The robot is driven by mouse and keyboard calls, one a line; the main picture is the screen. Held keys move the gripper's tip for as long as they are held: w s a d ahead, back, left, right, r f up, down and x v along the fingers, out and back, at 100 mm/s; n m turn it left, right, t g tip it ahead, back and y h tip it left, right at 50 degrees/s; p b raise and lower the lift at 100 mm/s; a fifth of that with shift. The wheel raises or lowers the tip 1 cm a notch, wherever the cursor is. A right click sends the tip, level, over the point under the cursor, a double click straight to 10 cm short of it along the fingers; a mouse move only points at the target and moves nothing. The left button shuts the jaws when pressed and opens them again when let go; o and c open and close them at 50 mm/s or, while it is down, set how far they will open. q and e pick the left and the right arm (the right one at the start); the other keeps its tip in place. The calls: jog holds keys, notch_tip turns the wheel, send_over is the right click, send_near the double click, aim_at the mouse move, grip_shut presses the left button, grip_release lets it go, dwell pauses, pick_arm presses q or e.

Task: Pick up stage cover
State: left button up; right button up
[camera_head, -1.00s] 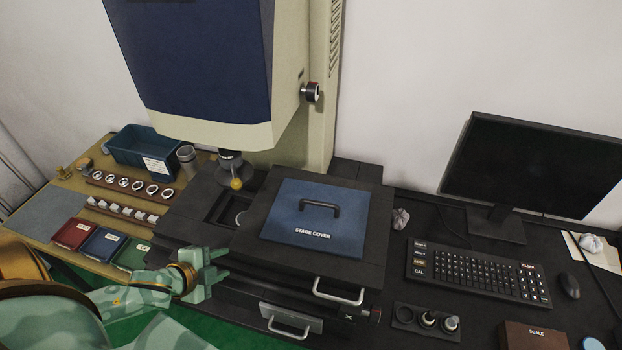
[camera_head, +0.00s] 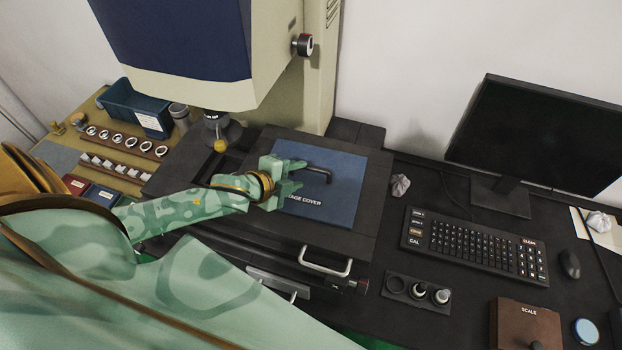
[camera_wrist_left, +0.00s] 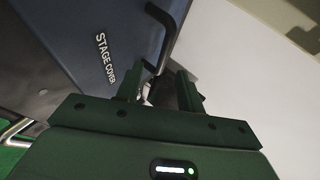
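The stage cover (camera_head: 337,205) is a blue square plate with white lettering and a dark bar handle (camera_head: 318,178). It lies flat on the black stage of the measuring machine. My left gripper (camera_head: 297,174) is over the left part of the cover, its fingers apart and pointing at the handle. In the left wrist view the cover (camera_wrist_left: 75,40) is at the upper left, and the handle (camera_wrist_left: 163,35) is just beyond the open fingers (camera_wrist_left: 158,83). My right gripper is not in view.
The machine's probe head (camera_head: 217,132) hangs left of the cover. A keyboard (camera_head: 470,243), monitor (camera_head: 540,145) and brown scale box (camera_head: 525,325) are at the right.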

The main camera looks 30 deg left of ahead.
aim_at(308, 169)
pick_arm(q)
jog(key=x, duration=0.3)
jog(key=a+x, duration=0.1)
jog(key=x, duration=0.1)
jog(key=shift+w+d+b, duration=0.1)
jog(key=shift+w+b, duration=0.2)
jog(key=shift+b, duration=0.05)
grip_shut()
jog(key=shift+s, duration=0.1)
dwell(0.9)
